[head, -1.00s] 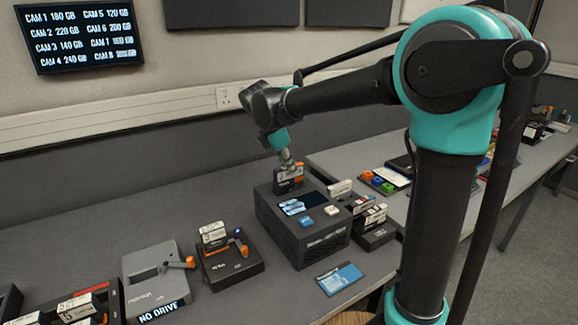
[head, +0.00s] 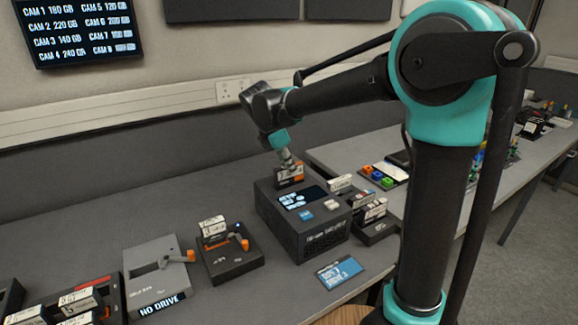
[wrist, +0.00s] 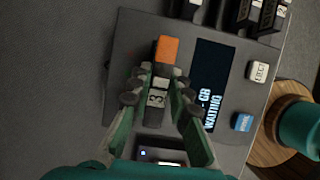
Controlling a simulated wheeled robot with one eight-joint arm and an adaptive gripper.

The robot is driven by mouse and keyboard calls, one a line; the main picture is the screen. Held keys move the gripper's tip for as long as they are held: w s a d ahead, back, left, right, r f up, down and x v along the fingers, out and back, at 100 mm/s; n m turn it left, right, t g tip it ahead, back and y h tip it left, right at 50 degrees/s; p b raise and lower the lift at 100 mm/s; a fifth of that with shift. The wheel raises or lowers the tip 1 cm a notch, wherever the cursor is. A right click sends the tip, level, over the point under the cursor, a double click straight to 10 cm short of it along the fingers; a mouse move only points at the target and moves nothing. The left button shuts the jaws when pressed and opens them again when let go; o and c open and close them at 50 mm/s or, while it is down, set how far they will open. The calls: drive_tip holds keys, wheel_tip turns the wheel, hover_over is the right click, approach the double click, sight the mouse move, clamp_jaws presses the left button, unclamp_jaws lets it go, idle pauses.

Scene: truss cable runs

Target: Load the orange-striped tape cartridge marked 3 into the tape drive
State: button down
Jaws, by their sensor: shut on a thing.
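The tape drive is a dark box (head: 325,232) with a lit screen, a blue button and a white button on top. My gripper (head: 287,160) is shut on the tape cartridge (head: 289,176) at the drive's back left, above or on its top. In the wrist view my gripper (wrist: 157,92) has its fingers either side of the cartridge, whose orange end (wrist: 167,50) and label marked 3 (wrist: 157,98) show. The drive (wrist: 130,50) lies beneath it, its screen reading WAITING. The slot cannot be made out, nor whether the cartridge touches the drive.
Racked cartridges (head: 370,212) stand close to the drive's right side. A black unit (head: 229,262) with an orange lever and a grey NO DRIVE unit (head: 155,275) stand to the left. A blue card (head: 343,271) lies in front. The table behind is clear.

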drive_tip(key=shift+f, duration=1.25)
idle(0.3)
drive_tip(key=c, duration=1)
unclamp_jaws()
drive_tip(key=shift+r, duration=3.75)
drive_tip(key=shift+s, duration=0.1)
